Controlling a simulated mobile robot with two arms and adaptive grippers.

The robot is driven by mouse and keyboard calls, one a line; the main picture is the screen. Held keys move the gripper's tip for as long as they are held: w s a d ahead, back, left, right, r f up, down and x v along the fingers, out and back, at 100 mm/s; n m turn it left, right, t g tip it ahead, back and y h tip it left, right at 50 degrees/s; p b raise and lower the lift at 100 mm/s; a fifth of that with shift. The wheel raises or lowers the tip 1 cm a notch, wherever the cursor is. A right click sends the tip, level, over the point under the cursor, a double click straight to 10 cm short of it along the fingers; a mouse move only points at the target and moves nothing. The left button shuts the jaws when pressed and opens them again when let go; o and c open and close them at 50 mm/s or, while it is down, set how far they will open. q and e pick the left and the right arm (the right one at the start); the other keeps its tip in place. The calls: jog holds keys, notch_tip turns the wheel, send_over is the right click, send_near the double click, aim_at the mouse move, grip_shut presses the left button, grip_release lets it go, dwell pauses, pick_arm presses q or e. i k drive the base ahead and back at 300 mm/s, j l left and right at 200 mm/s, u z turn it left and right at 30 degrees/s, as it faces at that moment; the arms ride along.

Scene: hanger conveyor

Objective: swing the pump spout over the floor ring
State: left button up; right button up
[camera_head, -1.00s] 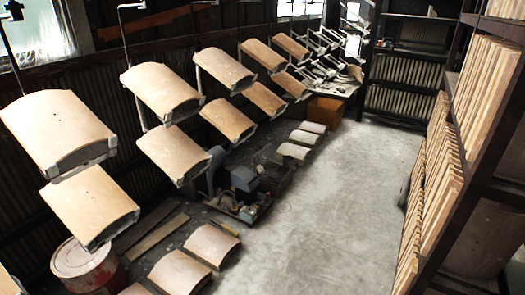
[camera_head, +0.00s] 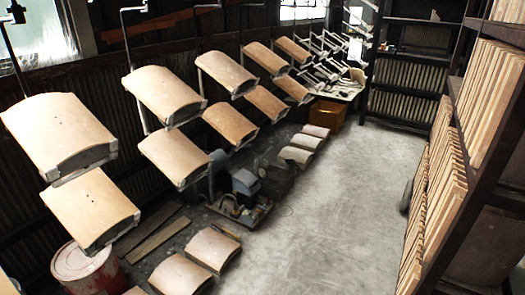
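Neither of my grippers shows in this view.
Curved tan panels (camera_head: 165,94) hang in pairs along the left wall. More panels (camera_head: 212,248) lie on the floor below, near a red drum (camera_head: 85,268). A rack of boards (camera_head: 440,190) lines the right side. The concrete floor (camera_head: 330,210) between is clear.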

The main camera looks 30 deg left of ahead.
aim_at(265, 153)
jog(key=i+j+u, duration=0.1)
jog(key=i+u, duration=0.3)
jog(key=i, duration=1.65)
